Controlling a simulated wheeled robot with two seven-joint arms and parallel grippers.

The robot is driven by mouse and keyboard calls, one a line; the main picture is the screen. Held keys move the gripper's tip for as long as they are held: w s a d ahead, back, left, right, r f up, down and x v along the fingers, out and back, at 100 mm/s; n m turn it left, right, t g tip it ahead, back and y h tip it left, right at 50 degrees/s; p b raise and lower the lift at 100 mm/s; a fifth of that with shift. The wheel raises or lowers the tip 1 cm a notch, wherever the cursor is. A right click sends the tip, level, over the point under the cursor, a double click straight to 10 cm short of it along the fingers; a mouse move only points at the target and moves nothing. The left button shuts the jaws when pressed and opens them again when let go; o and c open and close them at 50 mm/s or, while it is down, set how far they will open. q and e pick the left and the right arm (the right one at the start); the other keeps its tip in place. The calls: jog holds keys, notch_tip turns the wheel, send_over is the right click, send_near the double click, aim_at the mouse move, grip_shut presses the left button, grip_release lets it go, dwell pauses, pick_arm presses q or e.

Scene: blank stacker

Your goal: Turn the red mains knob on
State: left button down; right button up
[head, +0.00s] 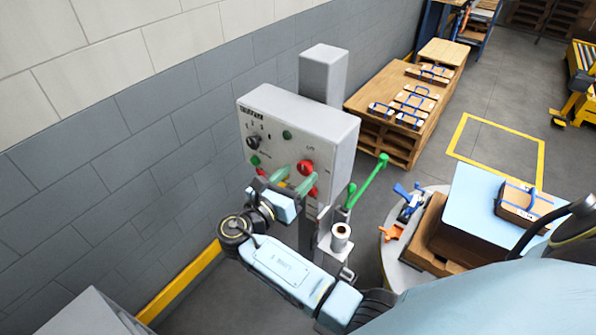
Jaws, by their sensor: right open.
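The red knob (305,167) is on the right part of the front of a grey control box (330,131). My right gripper (293,179) is in front of the lower part of this box, with its green-tipped fingers apart and nothing seen between them. Its fingertips are just below and left of the red knob; I cannot tell whether they touch it. More red (313,191) shows below, partly hidden by the fingers. My left gripper is not in view.
The box also carries a black selector (253,142), a green lamp (287,135) and a green button (255,161). A green lever (370,178) sticks up to the right. A wooden bench (400,120) holds several packages. A grey wall is behind.

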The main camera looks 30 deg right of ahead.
jog(key=shift+w+d, duration=0.2)
jog(key=shift+d, duration=0.3)
jog(key=c, duration=1)
